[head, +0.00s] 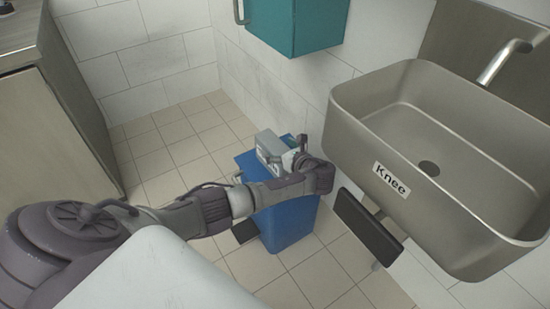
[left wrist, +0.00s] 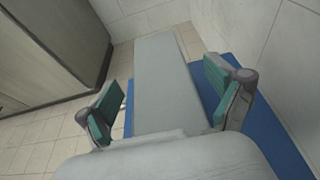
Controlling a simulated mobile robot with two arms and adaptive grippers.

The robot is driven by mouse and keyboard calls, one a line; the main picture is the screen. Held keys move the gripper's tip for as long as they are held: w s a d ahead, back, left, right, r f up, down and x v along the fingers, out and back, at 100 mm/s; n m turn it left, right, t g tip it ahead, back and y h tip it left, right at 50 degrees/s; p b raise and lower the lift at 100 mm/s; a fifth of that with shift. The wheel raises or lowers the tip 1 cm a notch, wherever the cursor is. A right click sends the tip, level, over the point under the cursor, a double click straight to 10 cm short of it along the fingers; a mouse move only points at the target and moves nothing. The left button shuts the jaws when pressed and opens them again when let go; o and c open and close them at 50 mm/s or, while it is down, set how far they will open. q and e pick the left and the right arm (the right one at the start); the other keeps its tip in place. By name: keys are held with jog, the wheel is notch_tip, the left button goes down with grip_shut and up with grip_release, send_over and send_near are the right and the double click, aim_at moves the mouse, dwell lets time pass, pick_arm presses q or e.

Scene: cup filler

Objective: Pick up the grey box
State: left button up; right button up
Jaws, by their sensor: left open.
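The grey box (left wrist: 165,62) is a long, flat-sided block in the left wrist view, extending away from me between my left gripper's green-padded fingers. In the head view the grey box (head: 268,147) lies on top of the blue bin (head: 290,226), partly hidden by my wrist. My left gripper (left wrist: 164,100) is open, with one finger on each side of the box. I cannot tell whether either pad touches it. In the head view my left gripper (head: 292,157) is small and partly hidden at the bin's top. My right gripper is not in view.
A steel sink (head: 440,190) labelled "Knee" stands to the right, with a dark knee panel (head: 367,225) below it. A teal cabinet (head: 297,25) hangs on the wall above. A counter cabinet (head: 50,140) is at left. Tiled floor between is clear.

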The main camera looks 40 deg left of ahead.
pick_arm(q)
jog(key=shift+c, duration=0.4)
jog(key=c, duration=1.6)
grip_shut()
jog(key=shift+r, duration=0.1)
